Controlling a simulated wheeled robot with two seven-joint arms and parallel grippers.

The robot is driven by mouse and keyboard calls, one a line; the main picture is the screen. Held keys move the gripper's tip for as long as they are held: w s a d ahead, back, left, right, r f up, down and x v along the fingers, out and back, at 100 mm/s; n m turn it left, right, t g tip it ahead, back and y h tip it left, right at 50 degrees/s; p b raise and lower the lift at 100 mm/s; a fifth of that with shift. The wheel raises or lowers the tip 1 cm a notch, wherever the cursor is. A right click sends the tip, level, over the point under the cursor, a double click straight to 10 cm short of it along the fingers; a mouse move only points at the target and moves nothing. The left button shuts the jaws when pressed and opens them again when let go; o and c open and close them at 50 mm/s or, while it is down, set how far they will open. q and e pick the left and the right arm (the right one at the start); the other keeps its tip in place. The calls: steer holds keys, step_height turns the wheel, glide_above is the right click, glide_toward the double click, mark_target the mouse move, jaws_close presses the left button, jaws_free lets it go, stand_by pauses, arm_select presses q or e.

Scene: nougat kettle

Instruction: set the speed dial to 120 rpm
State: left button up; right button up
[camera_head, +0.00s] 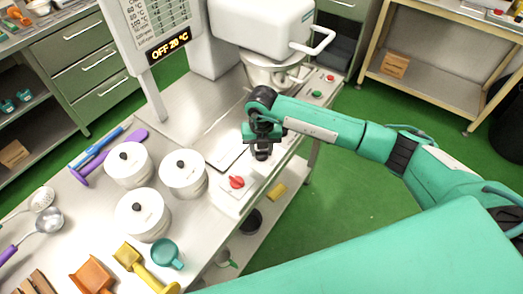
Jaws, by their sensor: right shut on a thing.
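A white control panel (227,199) runs along the right edge of the steel table below the kettle machine. A red knob (237,182) sits on it, free of my gripper. My right gripper (262,155) points down over the panel, farther back than the red knob. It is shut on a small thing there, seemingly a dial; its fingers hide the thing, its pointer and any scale. I cannot read 120 rpm anywhere. The display (168,45) reads "OFF 20 °C". My left gripper is not in view.
The white machine head (265,22) and its steel kettle (272,72) stand behind my gripper. A green button (317,94) and a red button (330,78) lie farther back. White lidded pots (184,174) stand left of the panel, with a teal cup (167,254) in front.

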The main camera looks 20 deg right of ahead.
steer(key=m+b, duration=0.1)
steer(key=m, duration=0.2)
steer(key=shift+m, duration=0.3)
steer(key=shift+m+b, duration=0.3)
steer(key=shift+m, duration=1.6)
steer(key=shift+r, duration=0.1)
steer(key=o, duration=1)
step_height(320, 180, up, 14)
steer(key=b, duration=0.3)
